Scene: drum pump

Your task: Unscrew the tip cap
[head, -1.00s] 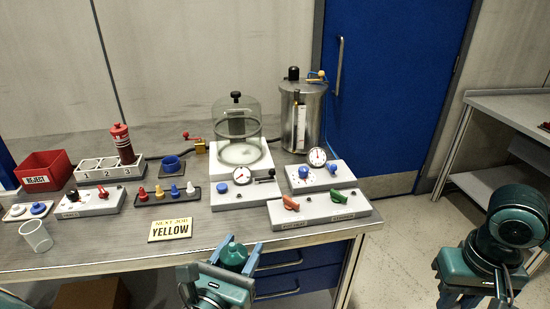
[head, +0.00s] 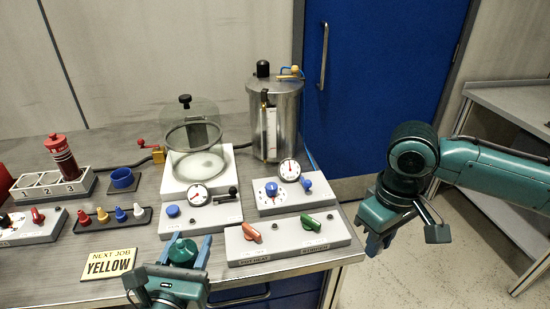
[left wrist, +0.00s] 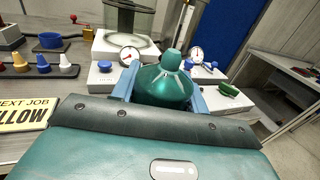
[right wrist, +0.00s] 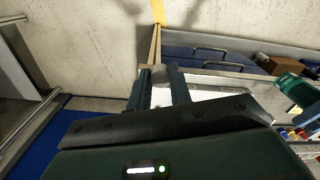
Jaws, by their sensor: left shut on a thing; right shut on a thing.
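My right gripper (head: 376,246) is off the bench's right end, well apart from the bottle. In the right wrist view its fingers are close together on a small pale thing (right wrist: 157,74), mostly hidden and hard to identify.
A yellow sign (head: 108,264) lies on the bench left of my left gripper. Panels with orange and green knobs (head: 288,240) stand right of it. A glass bell jar (head: 191,130) and a steel drum (head: 275,120) stand behind.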

